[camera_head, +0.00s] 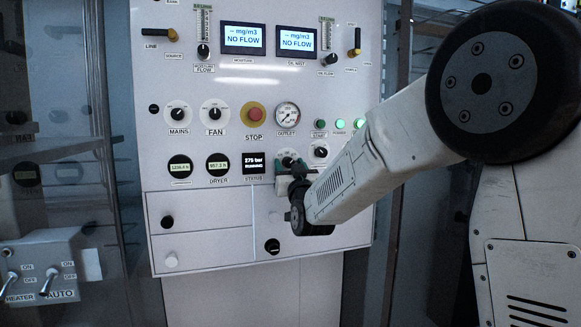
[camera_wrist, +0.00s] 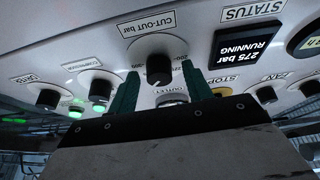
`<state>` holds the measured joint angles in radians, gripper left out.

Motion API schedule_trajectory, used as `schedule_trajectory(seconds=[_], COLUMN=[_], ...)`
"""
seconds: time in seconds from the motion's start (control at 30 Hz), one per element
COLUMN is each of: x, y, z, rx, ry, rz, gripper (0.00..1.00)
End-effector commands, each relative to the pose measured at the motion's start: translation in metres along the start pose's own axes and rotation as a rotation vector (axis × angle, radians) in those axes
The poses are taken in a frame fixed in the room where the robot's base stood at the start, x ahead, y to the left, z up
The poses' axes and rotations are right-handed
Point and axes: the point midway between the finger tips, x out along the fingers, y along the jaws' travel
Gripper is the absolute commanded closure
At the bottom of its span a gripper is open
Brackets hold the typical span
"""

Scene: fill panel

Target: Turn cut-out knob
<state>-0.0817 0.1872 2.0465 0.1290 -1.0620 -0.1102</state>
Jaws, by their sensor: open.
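The cut-out knob (camera_wrist: 159,68) is a black knob on a white round dial under a "CUT-OUT bar" label in the wrist view. In the head view its dial (camera_head: 288,157) shows only in part, above my gripper. My gripper (camera_wrist: 160,82) is open, with its two dark green fingers on either side of the knob in the wrist view. Gaps show between the knob and both fingers. I cannot tell whether the fingertips reach past the knob's face. In the head view my gripper (camera_head: 294,174) is at the panel, and my arm hides part of the area behind it.
The status display (camera_head: 254,163) reads 275 bar, running. The red stop button (camera_head: 254,114), outlet gauge (camera_head: 287,115) and another knob (camera_head: 321,151) are close by. Lower drawers have small knobs (camera_head: 272,246). A switch box (camera_head: 45,265) stands at the left.

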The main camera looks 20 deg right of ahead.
Motion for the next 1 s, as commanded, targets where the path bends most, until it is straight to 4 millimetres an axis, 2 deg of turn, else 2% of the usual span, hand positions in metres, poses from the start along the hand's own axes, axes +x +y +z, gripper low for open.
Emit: schedule_trajectory(seconds=[0.27, 0.43, 0.77, 1.0], x=[0.0022, 0.0021, 0.0020, 0.0019], y=[0.0000, 0.0000, -0.0001, -0.0017], z=[0.0000, -0.0001, -0.0002, -0.0004], rx=[0.000, 0.000, 0.027, 0.142], ry=[-0.001, 0.000, -0.001, -0.006], rz=[0.000, 0.000, 0.012, 0.058], gripper=[0.50, 0.95, 0.95, 0.95])
